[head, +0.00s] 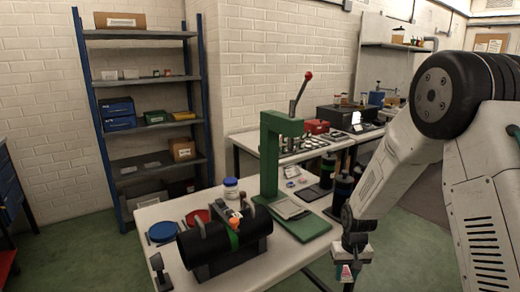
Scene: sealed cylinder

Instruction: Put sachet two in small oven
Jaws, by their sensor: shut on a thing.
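My gripper (347,279) hangs low at the right front corner of the near table, pointing down. It is shut on a small pink and white thing (346,271), which looks like a sachet; its number cannot be read, and it is mostly hidden by the fingers. A black box-shaped appliance (335,117) stands on the back bench, far from my gripper. It may be the small oven, but its door is too small to make out.
A blue-framed shelf (150,162) stands behind. Green floor is free at left.

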